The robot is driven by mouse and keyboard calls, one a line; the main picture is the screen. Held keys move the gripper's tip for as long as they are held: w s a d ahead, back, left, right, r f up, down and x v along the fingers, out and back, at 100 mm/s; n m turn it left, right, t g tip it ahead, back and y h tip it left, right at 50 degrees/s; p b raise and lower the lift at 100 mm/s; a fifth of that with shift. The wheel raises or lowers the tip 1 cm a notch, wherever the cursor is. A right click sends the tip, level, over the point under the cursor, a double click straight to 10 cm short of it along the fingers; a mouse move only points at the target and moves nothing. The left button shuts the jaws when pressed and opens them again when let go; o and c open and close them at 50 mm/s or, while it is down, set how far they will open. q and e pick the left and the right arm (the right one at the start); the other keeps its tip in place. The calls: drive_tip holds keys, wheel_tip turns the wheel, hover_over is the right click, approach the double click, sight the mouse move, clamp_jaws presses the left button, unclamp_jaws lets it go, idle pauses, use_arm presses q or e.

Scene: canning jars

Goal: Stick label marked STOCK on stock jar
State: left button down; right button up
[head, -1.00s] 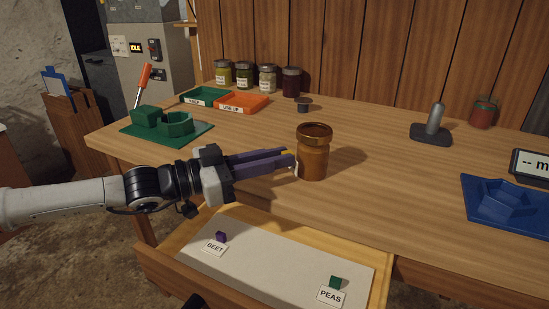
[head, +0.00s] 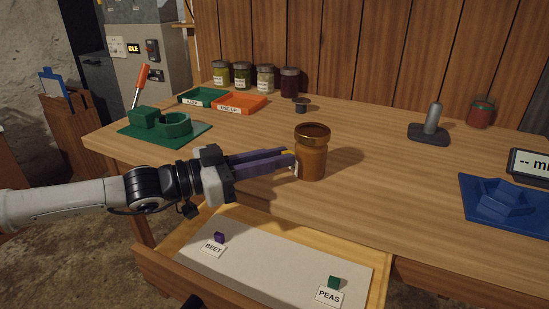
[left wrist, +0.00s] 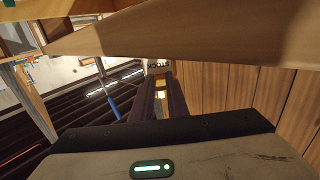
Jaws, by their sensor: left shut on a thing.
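The amber-brown stock jar (head: 313,160) stands upright on the table with a copper-coloured lid on top. My left gripper (head: 292,162) is level with its left side, fingers pointing at the jar. It is shut on a small yellow grip piece carrying the STOCK label.
An open drawer (head: 270,255) below holds the BEET (head: 213,247) and PEAS (head: 329,297) labels. A green fixture (head: 170,128), trays and several filled jars stand behind. A grey stamp-like tool (head: 430,130) and blue holder (head: 500,205) are at right. Table right of the jar is clear.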

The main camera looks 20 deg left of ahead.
use_arm(q)
drive_tip(key=shift+w+d, duration=0.25)
drive_tip(key=shift+w, duration=0.05)
idle(0.6)
idle(0.5)
drive_tip(key=c, duration=1.6)
unclamp_jaws()
drive_tip(key=shift+c, duration=0.2)
drive_tip(key=shift+s+a, duration=0.1)
drive_tip(key=b+v, duration=0.1)
drive_tip(key=v, duration=0.9)
